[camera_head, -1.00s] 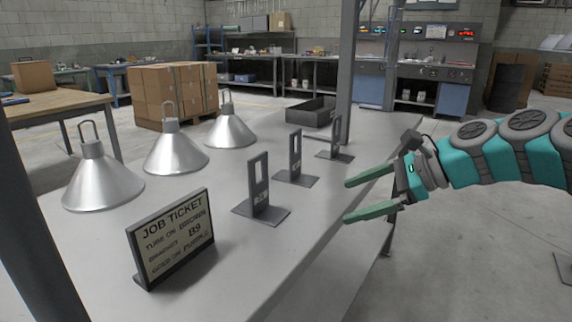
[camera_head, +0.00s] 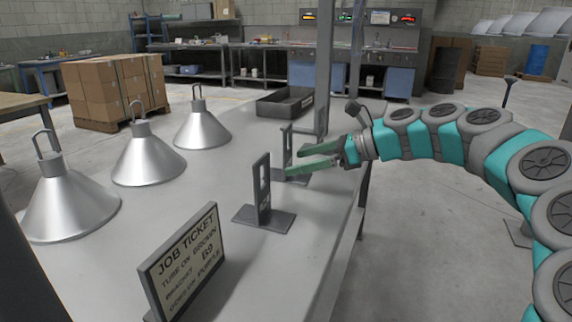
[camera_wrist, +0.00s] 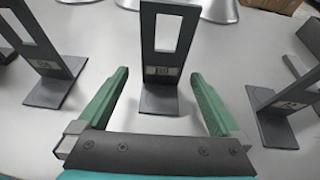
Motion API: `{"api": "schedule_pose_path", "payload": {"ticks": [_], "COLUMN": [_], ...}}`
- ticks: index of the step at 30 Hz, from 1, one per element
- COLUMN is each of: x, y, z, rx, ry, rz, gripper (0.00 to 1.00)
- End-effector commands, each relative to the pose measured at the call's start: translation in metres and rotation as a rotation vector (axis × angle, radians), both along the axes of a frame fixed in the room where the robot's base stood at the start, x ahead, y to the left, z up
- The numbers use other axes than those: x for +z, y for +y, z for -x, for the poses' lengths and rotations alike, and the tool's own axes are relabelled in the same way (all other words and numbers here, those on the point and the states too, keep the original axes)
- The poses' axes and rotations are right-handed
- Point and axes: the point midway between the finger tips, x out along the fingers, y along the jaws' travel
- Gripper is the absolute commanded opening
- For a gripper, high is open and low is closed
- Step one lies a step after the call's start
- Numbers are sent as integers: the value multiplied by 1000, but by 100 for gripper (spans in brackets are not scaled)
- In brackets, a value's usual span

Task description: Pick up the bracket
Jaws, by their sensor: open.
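Three dark upright brackets with slotted plates on flat feet stand in a row on the grey table. The near bracket (camera_head: 263,190) is clear of my gripper. The middle bracket (camera_head: 287,148) is at my gripper (camera_head: 312,163); the farthest is mostly hidden. In the wrist view, my open green fingers (camera_wrist: 160,74) point at the middle bracket (camera_wrist: 162,75), which stands between their tips with a small, hard-to-read label. Other brackets stand to the left (camera_wrist: 45,50) and right (camera_wrist: 285,95). A job ticket (camera_head: 185,262) reads tube on brown, bracket B9, goes on purple.
Several silver cone hoods with handles, one of them at the front left (camera_head: 65,200), stand on the table's left. A black tray (camera_head: 285,102) lies at the back. A grey post (camera_head: 325,60) rises beyond the brackets. The table between hoods and brackets is clear.

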Motion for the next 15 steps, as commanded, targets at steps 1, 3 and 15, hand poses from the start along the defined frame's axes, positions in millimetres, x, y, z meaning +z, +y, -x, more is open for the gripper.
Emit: {"api": "schedule_pose_path", "payload": {"ticks": [1,3,15], "x": [-3,-9,-20], "y": [7,15,37], "z": [-1,-5,-12], "rx": [4,6,2], "ry": [1,2,-1], "rz": [0,1,1], "gripper": [100,100,100]}}
